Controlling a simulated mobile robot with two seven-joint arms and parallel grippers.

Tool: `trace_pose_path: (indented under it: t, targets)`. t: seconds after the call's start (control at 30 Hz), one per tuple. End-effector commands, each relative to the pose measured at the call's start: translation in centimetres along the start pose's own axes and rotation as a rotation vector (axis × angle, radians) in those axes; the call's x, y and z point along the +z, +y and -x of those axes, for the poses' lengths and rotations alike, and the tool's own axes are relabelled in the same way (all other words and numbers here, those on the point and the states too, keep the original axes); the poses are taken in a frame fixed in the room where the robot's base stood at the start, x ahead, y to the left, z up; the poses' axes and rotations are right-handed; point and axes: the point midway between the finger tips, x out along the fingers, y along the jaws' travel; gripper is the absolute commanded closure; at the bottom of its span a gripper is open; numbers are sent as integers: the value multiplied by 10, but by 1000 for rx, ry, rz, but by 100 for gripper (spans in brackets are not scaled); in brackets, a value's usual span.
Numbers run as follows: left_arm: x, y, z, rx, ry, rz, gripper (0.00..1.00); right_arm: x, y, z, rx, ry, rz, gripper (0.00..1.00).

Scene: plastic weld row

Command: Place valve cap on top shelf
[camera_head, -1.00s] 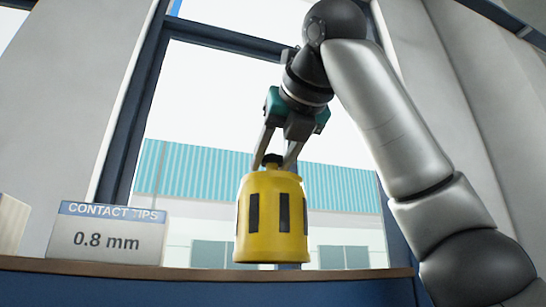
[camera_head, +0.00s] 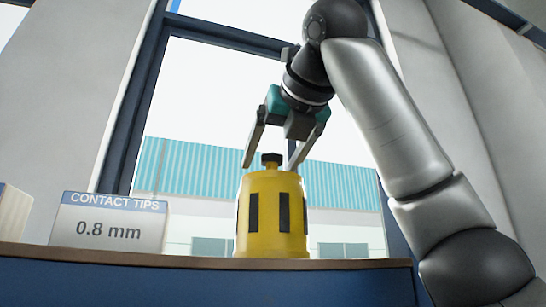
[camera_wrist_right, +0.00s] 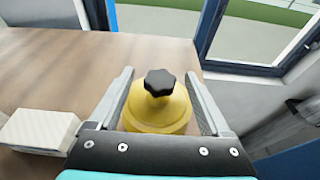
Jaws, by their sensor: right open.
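The valve cap (camera_head: 271,215) is a yellow cylinder with dark vertical slots and a black knob on top. It stands upright on the top shelf (camera_head: 200,263), near the right end in the head view. My right gripper (camera_head: 268,168) is open above it, with its fingers spread either side of the knob and apart from it. The right wrist view shows the cap (camera_wrist_right: 155,115) and its knob between the open fingers (camera_wrist_right: 165,100). My left gripper is not in view.
A "CONTACT TIPS 0.8 mm" box (camera_head: 108,225) stands on the shelf left of the cap. Another pale box (camera_head: 14,212) is at the far left. The wrist view shows bare brown shelf surface (camera_wrist_right: 120,55) to the left of the cap. A window (camera_wrist_right: 265,30) is behind.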

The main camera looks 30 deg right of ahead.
Motion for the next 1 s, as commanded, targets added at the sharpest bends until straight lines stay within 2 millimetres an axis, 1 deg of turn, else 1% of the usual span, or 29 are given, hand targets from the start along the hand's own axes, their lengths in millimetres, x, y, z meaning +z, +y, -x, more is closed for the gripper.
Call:
trace_pose_path:
  t: [0.2,0.27,0.33,1.0]
  targets:
    - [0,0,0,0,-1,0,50,0,0,0,0,2,1,19]
    - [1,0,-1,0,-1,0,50,0,0,3,0,1,1,19]
    - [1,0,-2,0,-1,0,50,0,1,10,1,-1,1,19]
    - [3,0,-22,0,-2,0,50,0,0,110,-2,-4,-1,19]
